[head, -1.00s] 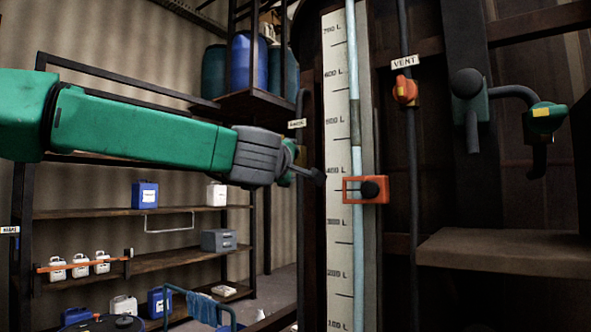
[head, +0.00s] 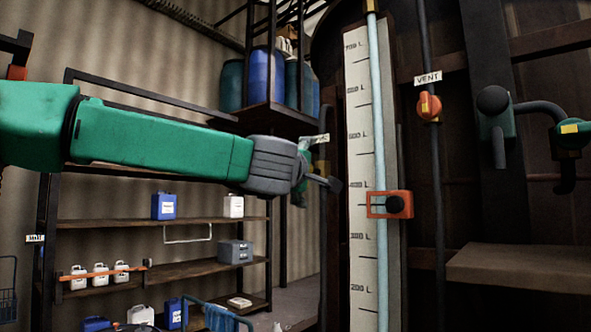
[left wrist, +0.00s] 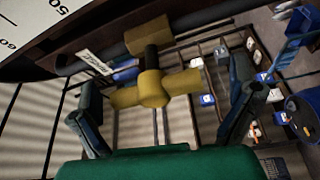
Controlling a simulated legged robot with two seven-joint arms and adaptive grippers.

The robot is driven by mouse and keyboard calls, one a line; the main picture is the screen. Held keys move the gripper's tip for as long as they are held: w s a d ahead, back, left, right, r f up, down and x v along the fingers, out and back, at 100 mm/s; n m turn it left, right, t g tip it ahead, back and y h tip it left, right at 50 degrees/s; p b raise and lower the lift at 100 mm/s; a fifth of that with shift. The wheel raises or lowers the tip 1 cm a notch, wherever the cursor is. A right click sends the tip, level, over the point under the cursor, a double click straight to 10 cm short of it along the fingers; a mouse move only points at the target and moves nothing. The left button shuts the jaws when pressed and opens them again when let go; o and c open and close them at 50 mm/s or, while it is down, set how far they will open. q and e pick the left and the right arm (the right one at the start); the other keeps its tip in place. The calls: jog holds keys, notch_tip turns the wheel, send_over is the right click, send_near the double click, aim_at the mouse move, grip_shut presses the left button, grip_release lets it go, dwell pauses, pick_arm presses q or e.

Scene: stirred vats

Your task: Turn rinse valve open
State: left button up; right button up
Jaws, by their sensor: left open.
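The rinse valve shows in the left wrist view as a yellow cross-shaped handle (left wrist: 152,90) on a dark stem, in front of a yellow block on a dark pipe. A white label (left wrist: 96,62) lies beside it. My left gripper (left wrist: 165,95) is open, with one finger on each side of the handle. I see gaps between fingers and handle; how deep it sits between them is unclear. In the head view my left gripper (head: 322,165) is beside the vat's left edge, below a small white label (head: 320,139), and mostly hides the valve.
A level gauge (head: 361,240) with an orange slider (head: 389,204) stands right of my gripper. Shelves (head: 160,230) with canisters stand behind on the left. A brown ledge (head: 520,268) juts out at lower right.

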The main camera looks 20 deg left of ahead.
pick_arm(q)
jog(key=s, duration=1.2)
jog(key=shift+s+r, duration=0.15)
jog(key=shift+s, duration=0.05)
pick_arm(e)
jog(key=shift+s, duration=0.15)
pick_arm(q)
jog(key=shift+d, duration=0.15)
pick_arm(e)
jog(key=shift+d, duration=0.1)
pick_arm(q)
jog(key=shift+d, duration=0.2)
pick_arm(e)
jog(key=shift+d, duration=0.15)
